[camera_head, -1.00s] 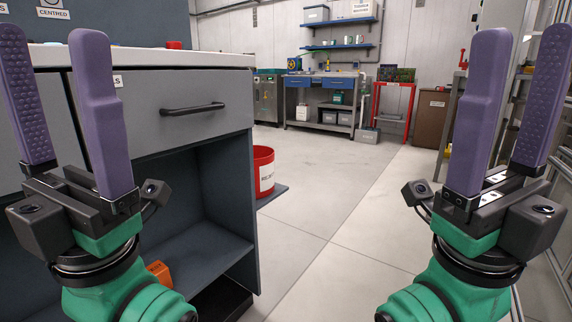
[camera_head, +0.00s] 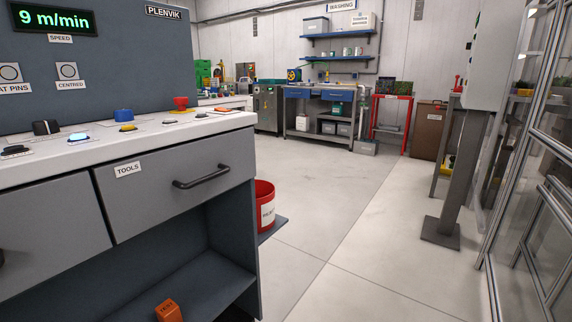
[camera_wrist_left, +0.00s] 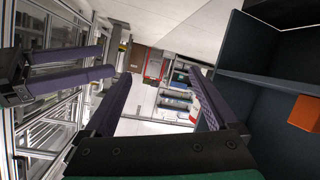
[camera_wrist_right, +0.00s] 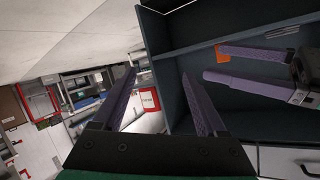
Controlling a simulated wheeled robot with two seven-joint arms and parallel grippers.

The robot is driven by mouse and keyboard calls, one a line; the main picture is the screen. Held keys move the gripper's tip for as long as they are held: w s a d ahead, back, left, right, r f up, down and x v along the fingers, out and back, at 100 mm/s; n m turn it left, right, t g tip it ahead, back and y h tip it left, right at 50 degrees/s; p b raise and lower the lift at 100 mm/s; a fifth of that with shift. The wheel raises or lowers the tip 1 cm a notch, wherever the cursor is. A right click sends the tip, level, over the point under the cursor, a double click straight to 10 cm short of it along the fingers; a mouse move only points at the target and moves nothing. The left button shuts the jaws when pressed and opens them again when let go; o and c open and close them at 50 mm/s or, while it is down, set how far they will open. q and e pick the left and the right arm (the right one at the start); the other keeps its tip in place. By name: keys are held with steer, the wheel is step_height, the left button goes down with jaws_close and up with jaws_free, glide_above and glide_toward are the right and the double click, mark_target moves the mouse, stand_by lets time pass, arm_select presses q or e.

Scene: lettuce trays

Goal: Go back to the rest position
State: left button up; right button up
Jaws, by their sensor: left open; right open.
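Neither gripper shows in the head view now. My left gripper (camera_wrist_left: 158,74) shows in its own wrist view with its two purple fingers spread apart and nothing between them. My right gripper (camera_wrist_right: 159,73) shows in its own wrist view, also with fingers apart and empty. The right gripper also shows at the left of the left wrist view (camera_wrist_left: 107,61), and the left gripper at the right of the right wrist view (camera_wrist_right: 212,62). The two grippers are apart from each other, and neither is seen touching anything.
A grey console (camera_head: 182,160) with a drawer and open shelf stands close at the left. An orange block (camera_head: 169,311) lies on its shelf. A red bin (camera_head: 264,208) stands beyond it. A grey post (camera_head: 461,175) and glazed frame stand right. The floor between (camera_head: 340,200) is clear.

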arm_select(q)
steer(key=s+a+r+g+y+p, duration=0.2)
steer(key=s+a+g+p, duration=0.3)
steer(key=s+a+p, duration=0.5)
steer(key=s+a+r+g+y+p, duration=0.1)
steer(key=s+a+g+y+p, duration=0.4)
steer(key=p, duration=2.3)
steer(key=s+a+g, duration=0.1)
steer(key=s+a, duration=0.3)
steer(key=s, duration=0.5)
steer(key=shift+a+r, duration=0.35)
steer(key=shift+r, duration=0.05)
arm_select(e)
steer(key=s+d+r+g+h, duration=0.2)
steer(key=s+d+g, duration=0.3)
steer(key=s+d, duration=0.5)
steer(key=s+d+r+g+h, duration=0.1)
steer(key=s+d+g+h, duration=0.4)
steer(key=s+d, duration=0.4)
steer(key=s+g, duration=0.1)
steer(key=s, duration=0.4)
steer(key=shift+d+r, duration=0.35)
steer(key=shift+r, duration=0.05)
